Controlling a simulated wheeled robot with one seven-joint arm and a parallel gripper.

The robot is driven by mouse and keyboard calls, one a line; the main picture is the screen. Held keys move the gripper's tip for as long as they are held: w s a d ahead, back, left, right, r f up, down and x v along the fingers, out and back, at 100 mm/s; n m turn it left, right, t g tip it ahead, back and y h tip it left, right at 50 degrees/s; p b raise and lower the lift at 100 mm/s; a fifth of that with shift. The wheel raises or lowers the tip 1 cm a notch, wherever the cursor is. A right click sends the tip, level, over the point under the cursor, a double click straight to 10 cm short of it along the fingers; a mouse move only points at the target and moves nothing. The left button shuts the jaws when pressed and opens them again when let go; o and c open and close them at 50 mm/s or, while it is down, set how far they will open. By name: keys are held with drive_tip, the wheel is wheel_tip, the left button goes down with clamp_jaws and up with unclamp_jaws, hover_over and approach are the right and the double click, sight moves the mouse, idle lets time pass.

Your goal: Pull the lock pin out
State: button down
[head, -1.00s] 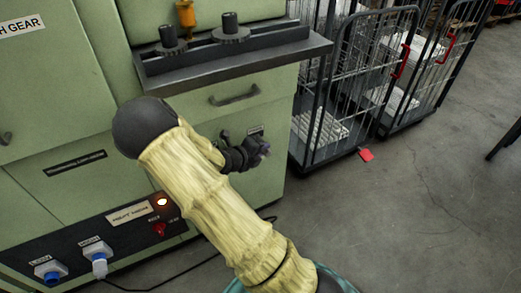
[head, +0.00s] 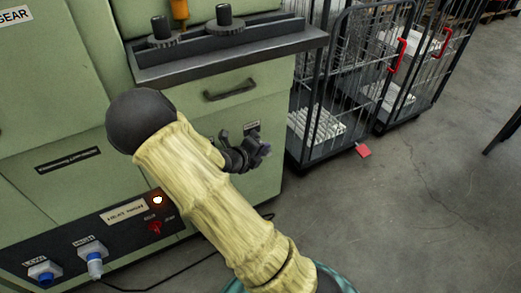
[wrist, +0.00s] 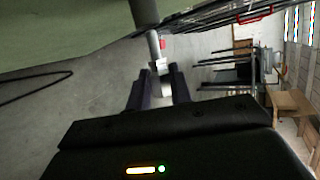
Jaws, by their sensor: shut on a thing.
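The lock pin (wrist: 161,66) shows in the wrist view as a pale block-shaped end below a grey rod that comes down from the top edge. My gripper (wrist: 158,80) is shut on it, with one dark finger on each side of its end. In the head view my gripper (head: 250,152) is small and dark, at the lower right of the green machine (head: 262,185), below a small label. The pin cannot be made out there. The wrist view does not show clearly how deep the pin sits.
A drawer handle (head: 230,88) and a dark ledge (head: 225,55) are above my gripper. Wire cage trolleys (head: 345,80) stand to the right, with a red piece (head: 363,150) on the floor. Plugs and a cable are at lower left. Floor at the right front is clear.

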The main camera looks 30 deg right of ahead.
drive_tip(key=shift+s+b, duration=0.85)
drive_tip(key=shift+s, duration=0.55)
